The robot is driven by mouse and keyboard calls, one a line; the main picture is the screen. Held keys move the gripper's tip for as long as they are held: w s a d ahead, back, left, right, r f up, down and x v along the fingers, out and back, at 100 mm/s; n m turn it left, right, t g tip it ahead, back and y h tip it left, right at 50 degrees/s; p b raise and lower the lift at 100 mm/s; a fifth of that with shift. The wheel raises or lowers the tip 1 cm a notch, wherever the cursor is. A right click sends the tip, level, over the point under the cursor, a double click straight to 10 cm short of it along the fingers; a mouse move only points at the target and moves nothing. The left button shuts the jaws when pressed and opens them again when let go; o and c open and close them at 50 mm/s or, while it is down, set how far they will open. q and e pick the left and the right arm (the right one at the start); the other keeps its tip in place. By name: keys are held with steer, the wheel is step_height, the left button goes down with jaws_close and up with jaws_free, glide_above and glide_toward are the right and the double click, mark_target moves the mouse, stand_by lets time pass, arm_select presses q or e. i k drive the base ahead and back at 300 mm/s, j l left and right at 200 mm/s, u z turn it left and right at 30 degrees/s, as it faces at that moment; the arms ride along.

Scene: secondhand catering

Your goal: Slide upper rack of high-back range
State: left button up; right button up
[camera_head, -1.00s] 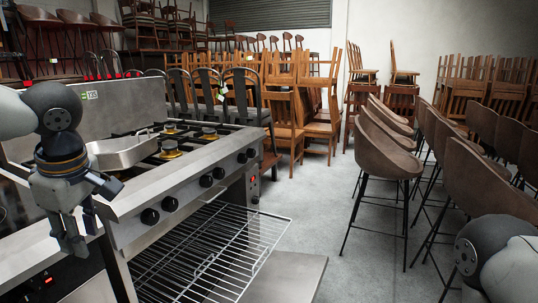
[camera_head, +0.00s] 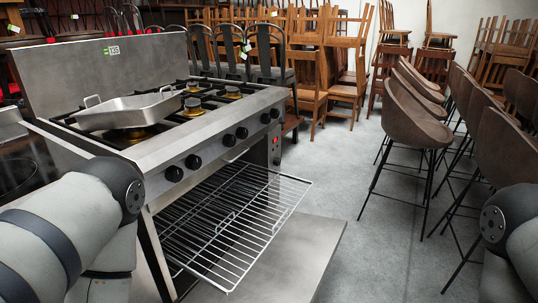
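The high-back range (camera_head: 215,137) stands left of centre, with a tall steel back panel, several burners and black knobs along its front. Its oven door (camera_head: 290,262) is folded down flat. The upper rack (camera_head: 245,222), a wire grid, sticks far out of the oven opening above the door, its front edge toward the lower right. More rack wires show further inside the dark oven. My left arm comes in at the lower left, in front of the range's left side; its gripper is out of frame or hidden. My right arm shows at the right edge; its gripper is not visible.
A steel roasting pan (camera_head: 128,110) sits on the left burners. Brown bar stools (camera_head: 412,115) stand in rows at right. Wooden chairs (camera_head: 340,60) are stacked behind, and dark metal chairs (camera_head: 235,50) stand behind the range. Grey floor between door and stools is clear.

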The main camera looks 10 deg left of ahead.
mark_target(216, 285)
steer(key=i+l+z, duration=0.15)
steer(key=i+z, duration=0.15)
steer(key=i, duration=0.15)
steer(key=i+z, duration=0.3)
steer(key=i, duration=0.2)
